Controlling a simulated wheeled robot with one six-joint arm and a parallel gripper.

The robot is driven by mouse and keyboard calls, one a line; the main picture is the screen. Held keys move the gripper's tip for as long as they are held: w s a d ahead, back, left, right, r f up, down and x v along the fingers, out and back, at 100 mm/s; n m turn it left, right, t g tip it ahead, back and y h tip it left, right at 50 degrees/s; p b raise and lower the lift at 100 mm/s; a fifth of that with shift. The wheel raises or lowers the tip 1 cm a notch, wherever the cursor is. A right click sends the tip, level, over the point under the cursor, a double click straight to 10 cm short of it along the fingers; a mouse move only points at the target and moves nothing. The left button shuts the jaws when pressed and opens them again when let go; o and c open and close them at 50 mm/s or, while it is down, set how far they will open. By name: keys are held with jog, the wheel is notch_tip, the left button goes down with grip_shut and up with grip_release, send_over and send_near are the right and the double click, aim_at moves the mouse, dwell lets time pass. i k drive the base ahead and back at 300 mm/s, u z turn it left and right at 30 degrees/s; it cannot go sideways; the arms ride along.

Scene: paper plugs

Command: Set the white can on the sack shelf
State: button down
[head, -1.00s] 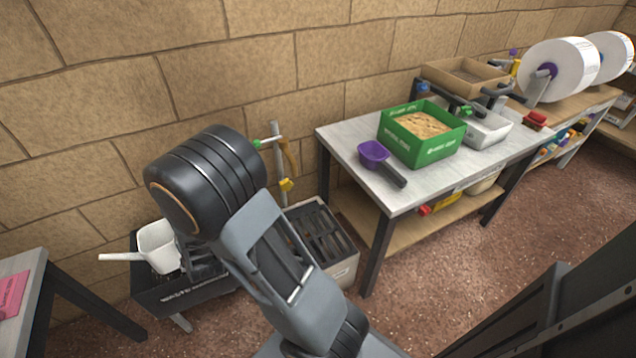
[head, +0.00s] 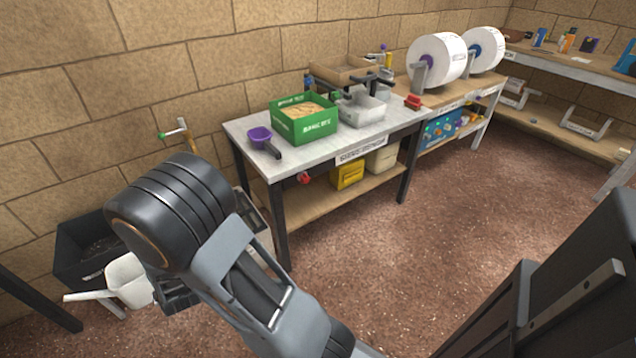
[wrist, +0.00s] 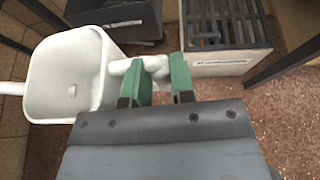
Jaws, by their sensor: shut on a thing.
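The white can (head: 128,282) is an open-topped vessel with a spout pointing left. It hangs at the lower left of the head view, beside my wrist. In the wrist view the can (wrist: 65,82) fills the left side, its inside looking empty. The green fingers of my gripper (wrist: 160,75) are shut on its white handle. In the head view my arm hides most of the gripper. A wooden-topped shelf unit (head: 560,125) stands at the far right; its labels are too small to read, so I cannot tell whether it is the sack shelf.
A grey-topped bench (head: 235,125) along the wall bears a green box (head: 304,122), a purple scoop (head: 260,136) and trays. A bench with large white rolls (head: 437,60) is beyond. A black bin (head: 85,240) is behind the can. The reddish floor (head: 440,240) at centre right is clear.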

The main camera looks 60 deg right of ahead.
aim_at(292, 199)
jog(key=z, duration=0.55)
jog(key=i, duration=0.95)
jog(key=u, duration=0.45)
